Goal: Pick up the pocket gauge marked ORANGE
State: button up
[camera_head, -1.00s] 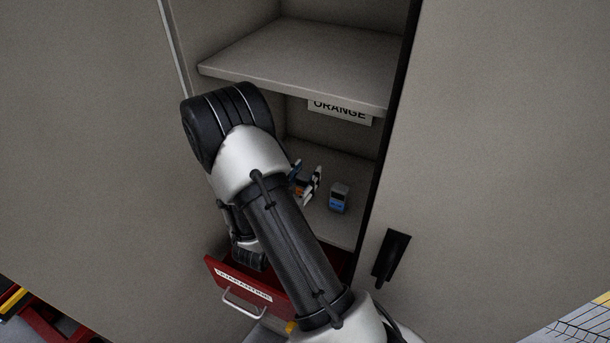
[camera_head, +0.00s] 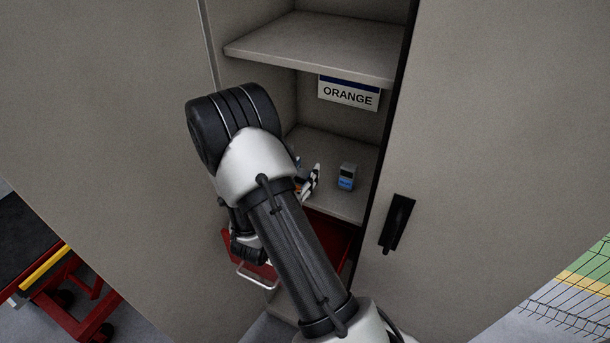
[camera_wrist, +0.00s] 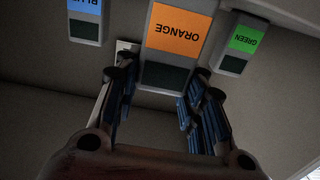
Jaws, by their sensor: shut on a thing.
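The pocket gauge marked ORANGE (camera_wrist: 178,28) has an orange face and a dark lower panel, and its lettering is upside down in the wrist view. My gripper (camera_wrist: 160,82) has its blue-padded fingers on either side of the gauge and is shut on it. In the head view my gripper (camera_head: 307,184) is over the lower shelf, partly behind my arm, with only a bit of orange showing there. I cannot tell whether the gauge is clear of the shelf.
A blue gauge (camera_head: 347,177) stands on the shelf (camera_head: 345,207) to the right; the wrist view also shows a green gauge (camera_wrist: 241,42). An ORANGE sign (camera_head: 348,95) hangs below the upper shelf (camera_head: 320,50). A red drawer (camera_head: 240,246) protrudes below. Cabinet walls bound the opening.

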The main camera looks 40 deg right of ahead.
jog(key=shift+s+a, duration=0.15)
jog(key=shift+a, duration=0.2)
jog(key=o, duration=1.3)
jog(key=v, duration=1.2)
